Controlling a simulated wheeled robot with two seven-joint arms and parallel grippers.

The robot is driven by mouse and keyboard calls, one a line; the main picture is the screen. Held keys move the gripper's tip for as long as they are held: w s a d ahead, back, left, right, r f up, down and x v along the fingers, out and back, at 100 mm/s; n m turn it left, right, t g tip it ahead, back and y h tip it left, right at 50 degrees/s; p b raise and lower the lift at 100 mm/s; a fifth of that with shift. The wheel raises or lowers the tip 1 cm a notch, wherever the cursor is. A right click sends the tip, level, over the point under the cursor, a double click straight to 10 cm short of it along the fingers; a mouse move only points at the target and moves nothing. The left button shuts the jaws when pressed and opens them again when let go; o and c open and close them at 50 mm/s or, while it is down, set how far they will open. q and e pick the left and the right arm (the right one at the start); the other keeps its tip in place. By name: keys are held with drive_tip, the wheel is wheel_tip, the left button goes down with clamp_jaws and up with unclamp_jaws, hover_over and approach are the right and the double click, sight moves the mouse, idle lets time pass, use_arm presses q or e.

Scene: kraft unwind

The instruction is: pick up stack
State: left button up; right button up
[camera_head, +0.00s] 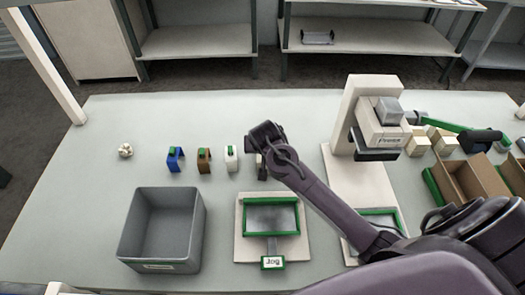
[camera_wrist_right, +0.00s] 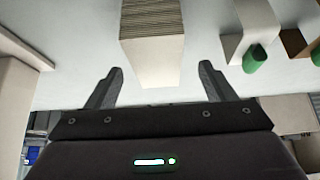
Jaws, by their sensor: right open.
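The stack (camera_wrist_right: 152,38) is a pale beige block with fine ridged layers on its upper face. It stands in front of my right gripper (camera_wrist_right: 160,72) in the right wrist view. The two dark fingers are open and apart, with the stack's near end lined up between them; contact cannot be told. In the head view my right gripper (camera_head: 266,148) is over the table's middle, just right of a white holder (camera_head: 231,158), and mostly hides the stack. My left gripper is not in view.
Brown (camera_head: 204,160) and blue (camera_head: 175,159) holders with green parts stand left of the white one. A grey bin (camera_head: 199,225) and a green-framed tray (camera_head: 298,218) are nearer. A beige press (camera_head: 345,125) and cardboard boxes (camera_head: 485,178) stand right. The left table is mostly clear.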

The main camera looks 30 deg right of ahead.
drive_tip(key=shift+d+f, duration=0.15)
drive_tip(key=shift+f, duration=0.05)
drive_tip(key=p+x, duration=0.2)
drive_tip(key=x, duration=0.3)
drive_tip(key=shift+s+f, duration=0.1)
drive_tip(key=shift+c, duration=2.5)
drive_tip(key=c, duration=0.6)
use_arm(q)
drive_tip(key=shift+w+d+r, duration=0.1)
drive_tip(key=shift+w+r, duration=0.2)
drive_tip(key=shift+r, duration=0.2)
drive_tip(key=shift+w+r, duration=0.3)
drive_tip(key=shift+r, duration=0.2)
